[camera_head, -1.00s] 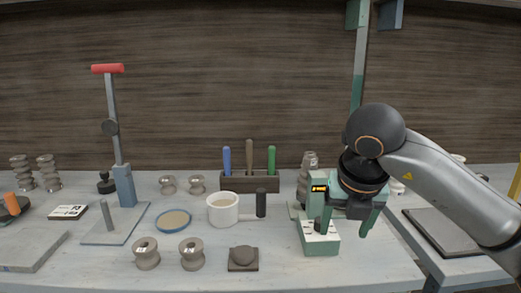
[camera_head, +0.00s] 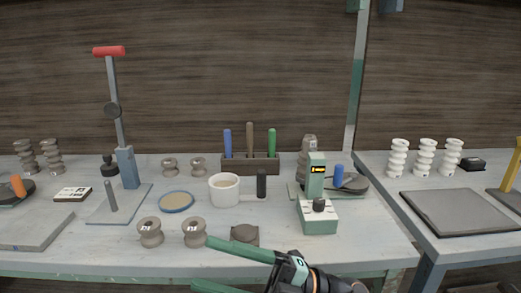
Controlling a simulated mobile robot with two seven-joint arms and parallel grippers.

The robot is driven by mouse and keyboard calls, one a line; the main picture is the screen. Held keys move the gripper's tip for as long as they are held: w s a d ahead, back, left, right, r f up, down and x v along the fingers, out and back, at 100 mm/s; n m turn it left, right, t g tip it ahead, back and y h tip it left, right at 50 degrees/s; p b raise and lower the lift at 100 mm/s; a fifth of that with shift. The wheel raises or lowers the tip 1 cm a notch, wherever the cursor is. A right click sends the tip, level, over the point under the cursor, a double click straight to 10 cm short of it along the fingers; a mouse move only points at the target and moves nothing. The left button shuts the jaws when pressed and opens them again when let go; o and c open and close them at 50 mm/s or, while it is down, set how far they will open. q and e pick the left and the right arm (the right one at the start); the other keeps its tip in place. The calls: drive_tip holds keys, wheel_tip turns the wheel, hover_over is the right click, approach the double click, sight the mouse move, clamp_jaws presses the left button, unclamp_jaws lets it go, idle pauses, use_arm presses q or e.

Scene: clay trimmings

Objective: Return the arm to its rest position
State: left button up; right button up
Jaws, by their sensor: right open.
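My right gripper (camera_head: 222,265) is low in the head view, in front of the bench's front edge. Its two green fingers point left and stand apart with nothing between them. The upper finger overlaps the front of the small dark block with a round top (camera_head: 245,235) in the picture. Most of the right arm is out of view below the frame. My left gripper does not show.
The bench (camera_head: 275,258) holds a lever press (camera_head: 126,165), a white cup with a dark handle (camera_head: 225,189), grey spools (camera_head: 150,232), a tool rack (camera_head: 250,165) and a green device (camera_head: 318,215). A second table at right holds white ribbed pieces (camera_head: 425,158) and a dark tray (camera_head: 458,212).

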drive_tip(key=w+d+f+m+t+h, duration=0.4)
drive_tip(key=d+f+m+t+h, duration=0.25)
drive_tip(key=f+m+t, duration=0.4)
drive_tip(key=w+d+f+m+t+h, duration=0.3)
drive_tip(key=d+f+m+t+h, duration=0.35)
drive_tip(key=m, duration=0.75)
drive_tip(key=s+d+f+m+g+h, duration=0.2)
drive_tip(key=s+d+f+g+h, duration=0.15)
drive_tip(key=s+f, duration=0.6)
drive_tip(key=s+d+f+m+g+h, duration=0.3)
drive_tip(key=s+f+g, duration=0.25)
drive_tip(key=f, duration=0.75)
use_arm(q)
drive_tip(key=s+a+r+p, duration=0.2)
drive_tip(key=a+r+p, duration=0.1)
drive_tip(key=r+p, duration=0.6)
drive_tip(key=p, duration=0.4)
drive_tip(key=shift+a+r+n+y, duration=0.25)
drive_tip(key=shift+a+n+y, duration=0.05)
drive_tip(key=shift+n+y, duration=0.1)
use_arm(e)
drive_tip(key=s+d+r+t, duration=0.1)
drive_tip(key=s+d+r, duration=0.1)
drive_tip(key=r, duration=0.7)
drive_tip(key=shift+d+r+m, duration=0.15)
drive_tip(key=shift+d+m, duration=0.2)
drive_tip(key=shift+d, duration=0.25)
